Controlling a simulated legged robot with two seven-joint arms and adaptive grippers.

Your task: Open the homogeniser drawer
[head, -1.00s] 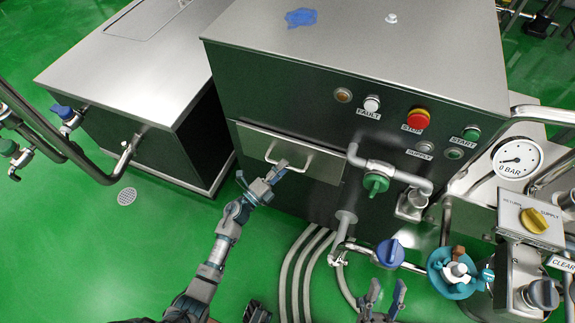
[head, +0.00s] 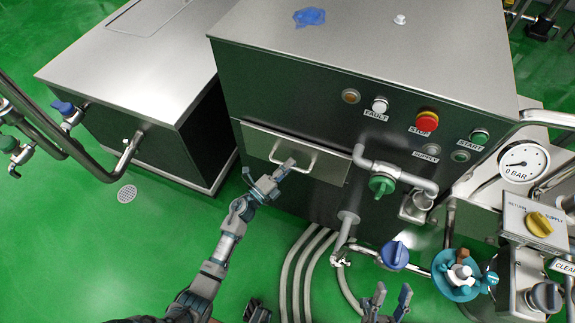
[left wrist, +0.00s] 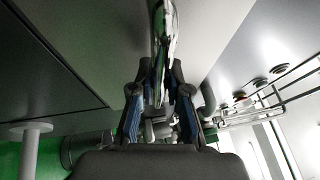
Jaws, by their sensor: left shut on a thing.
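The homogeniser (head: 385,60) is a large steel cabinet. Its drawer front (head: 258,138) is low on the left of the front face, with a pale bar handle (head: 309,161). The drawer looks about flush; a small gap cannot be ruled out. My left gripper (head: 287,166) is at the handle and shut on it. In the left wrist view the bright handle bar (left wrist: 165,40) runs between the two fingers, and the drawer face lies behind. My right gripper (head: 388,300) is at the bottom of the head view, empty, with its fingers apart.
A green-handled valve (head: 381,186) and pipe stand just right of the drawer. Grey hoses (head: 300,262) run over the floor below. A lower steel cabinet (head: 130,75) stands to the left.

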